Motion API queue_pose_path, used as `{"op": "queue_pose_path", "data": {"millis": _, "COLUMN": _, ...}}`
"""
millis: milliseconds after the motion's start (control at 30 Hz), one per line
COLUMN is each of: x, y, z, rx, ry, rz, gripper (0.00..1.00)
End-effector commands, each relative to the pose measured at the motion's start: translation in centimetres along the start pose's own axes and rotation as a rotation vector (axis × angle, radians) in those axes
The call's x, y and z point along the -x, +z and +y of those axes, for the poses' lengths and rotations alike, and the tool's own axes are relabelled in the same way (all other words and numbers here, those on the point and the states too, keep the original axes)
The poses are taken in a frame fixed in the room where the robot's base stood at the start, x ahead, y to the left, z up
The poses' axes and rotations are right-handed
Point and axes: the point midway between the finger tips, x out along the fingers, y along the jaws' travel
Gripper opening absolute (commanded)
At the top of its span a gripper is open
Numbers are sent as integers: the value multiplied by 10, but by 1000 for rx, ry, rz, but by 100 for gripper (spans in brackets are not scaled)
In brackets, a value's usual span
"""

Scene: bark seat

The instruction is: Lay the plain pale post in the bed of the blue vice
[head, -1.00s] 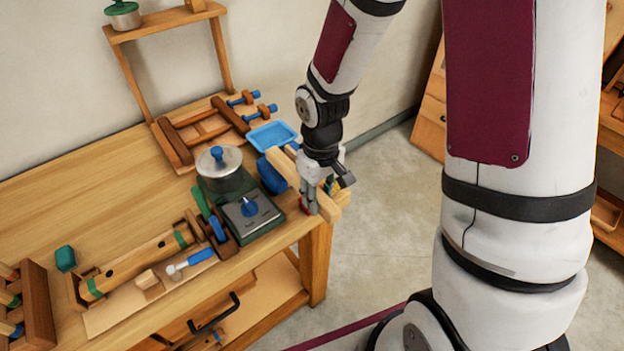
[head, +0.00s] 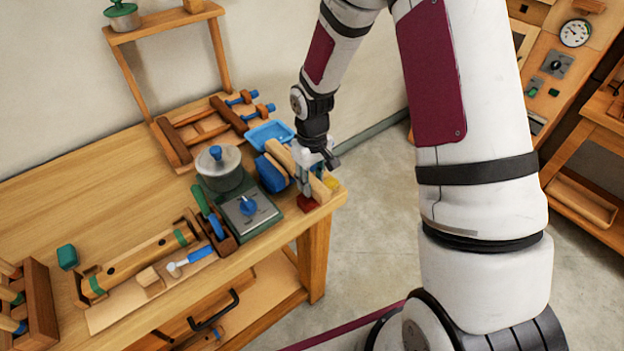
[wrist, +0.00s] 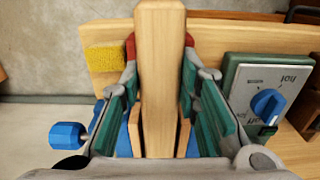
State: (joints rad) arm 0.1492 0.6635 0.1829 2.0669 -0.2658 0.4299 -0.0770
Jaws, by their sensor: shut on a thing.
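The plain pale post (wrist: 160,80) runs lengthwise through the middle of the wrist view. In the head view the post (head: 281,155) shows partly behind my gripper. My gripper (wrist: 160,48) is shut on it, with a red-tipped finger on each side. The blue vice (head: 271,173) stands at the bench's right end, mostly hidden by the post and gripper. In the wrist view, the vice's blue jaws (wrist: 124,142) with pale wooden facings lie either side of the post. The post lines up with the gap between them. I cannot tell whether it touches the bed.
A green box with a blue dial (head: 248,208) and a lidded pot (head: 219,168) stand left of the vice. A blue tray (head: 270,134) lies behind it. A yellow sponge-like block (wrist: 104,59) lies near the bench edge. Open bench (head: 100,190) lies farther left.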

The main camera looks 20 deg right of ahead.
Motion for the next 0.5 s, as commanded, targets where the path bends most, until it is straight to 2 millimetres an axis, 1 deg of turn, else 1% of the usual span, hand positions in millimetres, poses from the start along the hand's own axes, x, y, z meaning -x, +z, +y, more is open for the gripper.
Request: {"op": "queue_pose_path", "data": {"millis": 500, "x": -12, "y": 0, "z": 0, "rx": -1, "ry": 1, "rz": 1, "gripper": 0}}
